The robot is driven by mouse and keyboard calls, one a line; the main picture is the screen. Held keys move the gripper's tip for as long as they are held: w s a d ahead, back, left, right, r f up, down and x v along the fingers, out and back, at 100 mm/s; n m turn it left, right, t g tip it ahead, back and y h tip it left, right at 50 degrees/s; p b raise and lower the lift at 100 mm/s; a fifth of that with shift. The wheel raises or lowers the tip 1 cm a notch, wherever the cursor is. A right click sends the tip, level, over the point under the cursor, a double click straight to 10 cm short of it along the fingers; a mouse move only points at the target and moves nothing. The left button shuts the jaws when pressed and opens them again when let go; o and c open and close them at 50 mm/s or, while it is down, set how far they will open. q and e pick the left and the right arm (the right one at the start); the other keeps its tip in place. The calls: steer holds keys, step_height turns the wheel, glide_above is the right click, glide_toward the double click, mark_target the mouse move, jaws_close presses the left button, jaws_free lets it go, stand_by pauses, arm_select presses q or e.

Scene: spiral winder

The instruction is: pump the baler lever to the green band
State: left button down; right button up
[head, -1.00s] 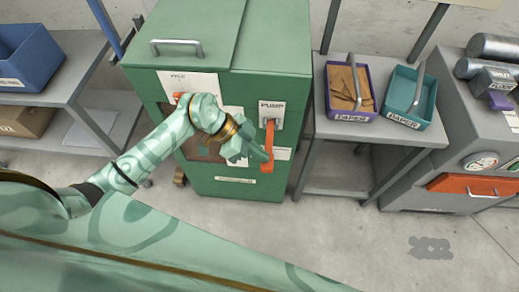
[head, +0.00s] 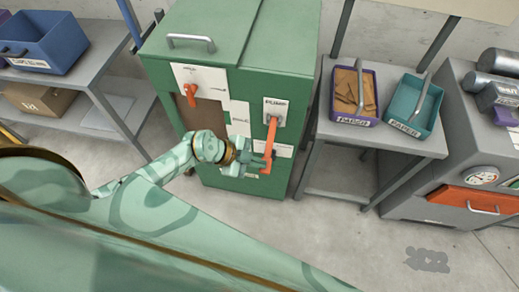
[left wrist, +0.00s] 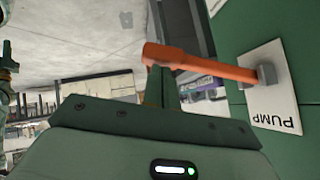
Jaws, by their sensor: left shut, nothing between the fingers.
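The green baler cabinet (head: 222,160) stands in the middle of the head view. Its orange pump lever (head: 270,145) hangs down from a mount under a white PUMP plate (head: 275,106). My left gripper (head: 262,160) is shut and empty at the lever's lower end. In the left wrist view the lever (left wrist: 205,65) runs left from the PUMP plate (left wrist: 272,103). The shut fingertips (left wrist: 160,80) are right at the lever near its free end; whether they touch it is unclear. I cannot make out a green band. My right gripper is out of view.
A second orange handle (head: 205,91) is on the cabinet's upper left front. A grey side table (head: 400,140) with a purple tray (head: 372,108) and a teal tray (head: 427,118) stands close on the right. A grey machine with a gauge (head: 482,176) is farther right. The floor in front is clear.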

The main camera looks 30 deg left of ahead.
arm_select(q)
step_height(320, 180, down, 2)
steer(key=shift+f+m+t, duration=0.25)
steer(key=shift+m+t, duration=0.15)
steer(key=shift+t, duration=0.3)
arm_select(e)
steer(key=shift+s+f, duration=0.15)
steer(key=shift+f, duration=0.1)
arm_select(q)
steer(key=shift+f, duration=0.1)
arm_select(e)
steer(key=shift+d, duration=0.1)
